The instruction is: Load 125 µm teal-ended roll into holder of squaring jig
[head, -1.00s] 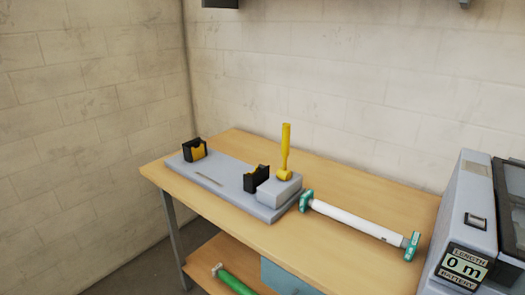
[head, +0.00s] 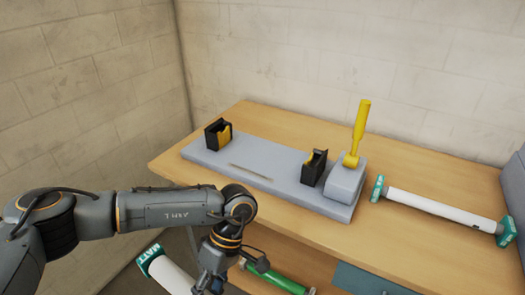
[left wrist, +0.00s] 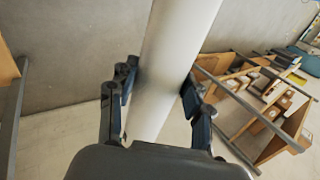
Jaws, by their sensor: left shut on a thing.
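The squaring jig (head: 262,172) is a grey plate on the wooden bench. It has two black holders with yellow insides, one at its left end (head: 217,134) and one further right (head: 314,167); both look empty. My left gripper (left wrist: 157,88) is shut on a white roll (left wrist: 172,50), its fingers on either side of it. In the head view that roll (head: 174,276) is low in front of the bench, with a green-teal lettered end cap (head: 149,259); its other end is hidden. Another white roll with teal ends (head: 436,207) lies on the bench right of the jig. My right gripper is not in view.
A yellow lever (head: 361,128) stands upright on a grey block (head: 345,180) at the jig's right end. A green roll (head: 277,279) lies on the lower shelf. A grey machine (head: 515,185) stands at the right edge. The bench behind the jig is clear.

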